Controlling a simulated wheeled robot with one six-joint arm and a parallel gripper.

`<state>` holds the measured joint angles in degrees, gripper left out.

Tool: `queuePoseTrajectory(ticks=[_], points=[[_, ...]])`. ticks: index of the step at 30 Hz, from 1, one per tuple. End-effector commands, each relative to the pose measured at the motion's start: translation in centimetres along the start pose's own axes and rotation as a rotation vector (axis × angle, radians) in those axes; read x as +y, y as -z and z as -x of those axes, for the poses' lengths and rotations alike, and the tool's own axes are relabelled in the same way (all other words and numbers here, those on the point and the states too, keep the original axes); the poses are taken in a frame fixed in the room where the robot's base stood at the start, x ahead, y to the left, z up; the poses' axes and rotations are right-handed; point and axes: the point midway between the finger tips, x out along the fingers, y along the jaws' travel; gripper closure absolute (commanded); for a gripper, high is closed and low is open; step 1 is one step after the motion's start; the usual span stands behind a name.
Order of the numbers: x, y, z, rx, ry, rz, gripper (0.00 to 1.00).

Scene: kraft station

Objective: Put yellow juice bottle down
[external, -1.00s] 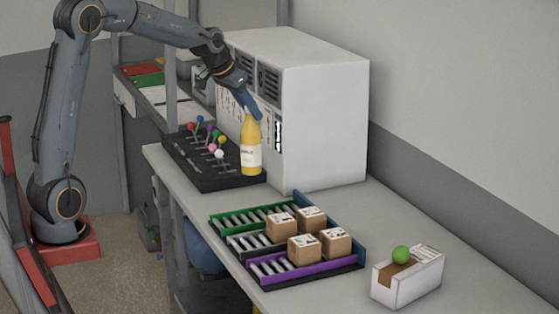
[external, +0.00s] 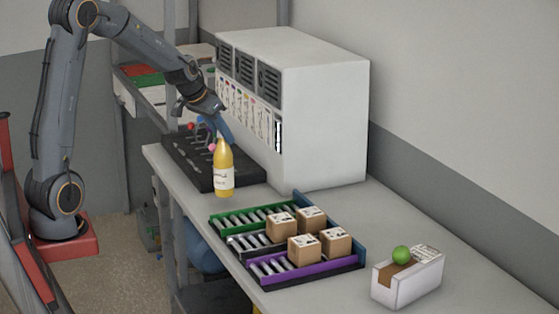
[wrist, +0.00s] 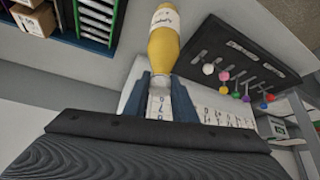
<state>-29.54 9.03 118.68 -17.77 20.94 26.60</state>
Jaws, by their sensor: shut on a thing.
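The yellow juice bottle (external: 224,168) is upright with a white label, in front of the black tool tray in the external view. My gripper (external: 222,133) is shut on its upper part from above and behind. In the wrist view the bottle (wrist: 164,40) sits between the blue fingertips (wrist: 160,82), its label toward the top edge. Whether its base touches the table (external: 185,202) cannot be told.
A black tray (external: 205,170) with several coloured-ball tools is behind the bottle. A white cabinet (external: 325,120) stands at the back. Roller racks (external: 258,218) with several cardboard boxes (external: 304,248) are to the right. A white box (external: 408,282) holds a green ball (external: 401,254).

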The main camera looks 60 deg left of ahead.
Motion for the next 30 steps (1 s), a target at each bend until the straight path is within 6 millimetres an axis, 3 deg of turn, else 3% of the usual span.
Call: queuePoseTrajectory(ticks=[7,20,21,23,30], points=[[0.0,-1.7,-2.5,-0.002,0.0,0.0,1.0],[0.0,-1.9,-3.0,0.001,0.001,-0.001,1.0],[0.0,-2.0,-3.0,-0.001,0.0,-0.001,0.69],[0.0,-1.9,-3.0,-0.001,0.0,-0.001,0.59],[0.0,-1.9,-3.0,-0.001,0.0,-0.001,0.57]])
